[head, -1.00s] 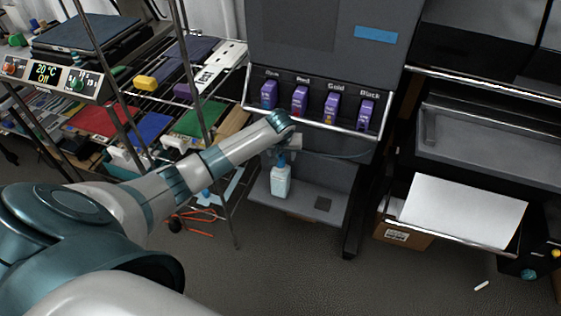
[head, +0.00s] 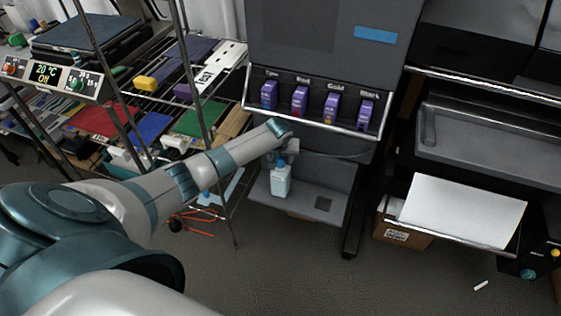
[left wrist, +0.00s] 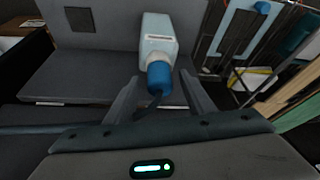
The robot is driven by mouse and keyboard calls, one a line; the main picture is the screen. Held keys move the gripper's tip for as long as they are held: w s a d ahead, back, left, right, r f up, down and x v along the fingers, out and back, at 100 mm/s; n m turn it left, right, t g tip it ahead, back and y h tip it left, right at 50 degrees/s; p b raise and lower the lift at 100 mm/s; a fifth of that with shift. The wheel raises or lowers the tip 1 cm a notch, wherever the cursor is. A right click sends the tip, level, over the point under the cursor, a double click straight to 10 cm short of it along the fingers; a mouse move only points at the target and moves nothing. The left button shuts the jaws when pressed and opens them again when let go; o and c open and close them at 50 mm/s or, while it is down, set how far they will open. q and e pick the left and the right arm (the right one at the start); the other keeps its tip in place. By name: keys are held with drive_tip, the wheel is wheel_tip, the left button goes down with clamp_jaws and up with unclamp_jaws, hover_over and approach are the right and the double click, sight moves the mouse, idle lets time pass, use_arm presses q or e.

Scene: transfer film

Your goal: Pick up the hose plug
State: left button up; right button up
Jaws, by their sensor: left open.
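A pale blue-white bottle (head: 281,183) stands on the grey lower shelf of the machine. In the left wrist view the bottle (left wrist: 159,36) has a blue plug (left wrist: 158,76) on its neck, with a dark hose running from it. My left gripper (left wrist: 160,92) is open, with one finger on each side of the plug and visible gaps to it. In the head view my left gripper (head: 284,152) is just above the bottle and hides most of its top. My right gripper is not in view.
The grey shelf (head: 324,203) carries a small dark square pad to the right of the bottle. Above are several purple cartridges (head: 300,101). A wire rack (head: 207,98) stands close on the left, and a paper tray (head: 463,211) is at right.

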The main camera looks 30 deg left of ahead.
sight(280, 157)
use_arm(q)
drive_tip(key=c, duration=1.1)
drive_tip(key=shift+r, duration=0.1)
drive_tip(key=shift+c, duration=0.2)
drive_tip(key=shift+r, duration=0.15)
drive_tip(key=shift+w+r, duration=0.1)
drive_tip(key=shift+r, duration=0.5)
drive_tip(key=shift+v, duration=1)
drive_tip(key=s+d, duration=0.4)
drive_tip(key=s, duration=0.3)
drive_tip(key=s+d+b, duration=0.1)
drive_tip(key=s+d, duration=0.3)
drive_tip(key=s, duration=0.4)
drive_tip(key=shift+s, duration=0.2)
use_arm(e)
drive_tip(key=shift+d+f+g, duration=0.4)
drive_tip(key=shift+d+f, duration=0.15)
